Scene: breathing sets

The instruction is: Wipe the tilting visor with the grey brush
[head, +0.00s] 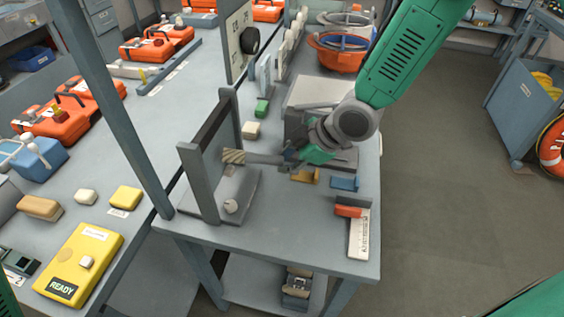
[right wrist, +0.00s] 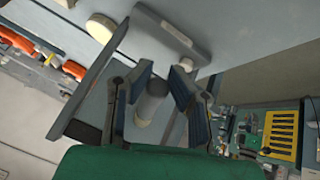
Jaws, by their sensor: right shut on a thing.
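The tilting visor (head: 189,180) is a pane held in a grey frame with a dark top bar, standing tilted on a grey base plate near the table's left edge. My right gripper (head: 285,160) is to the right of the visor, shut on the grey brush (head: 262,158). The brush lies roughly level, its striped tan head (head: 234,156) pointing left at the pane; I cannot tell whether it touches. In the right wrist view the grey brush handle (right wrist: 152,103) shows between the two fingers (right wrist: 160,85). My left gripper is not in view.
A tan block (head: 251,130), a green block (head: 262,108), a blue block (head: 345,183) and a red-and-white item (head: 358,232) lie on the table nearby. A yellow READY case (head: 80,262) is on the left bench.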

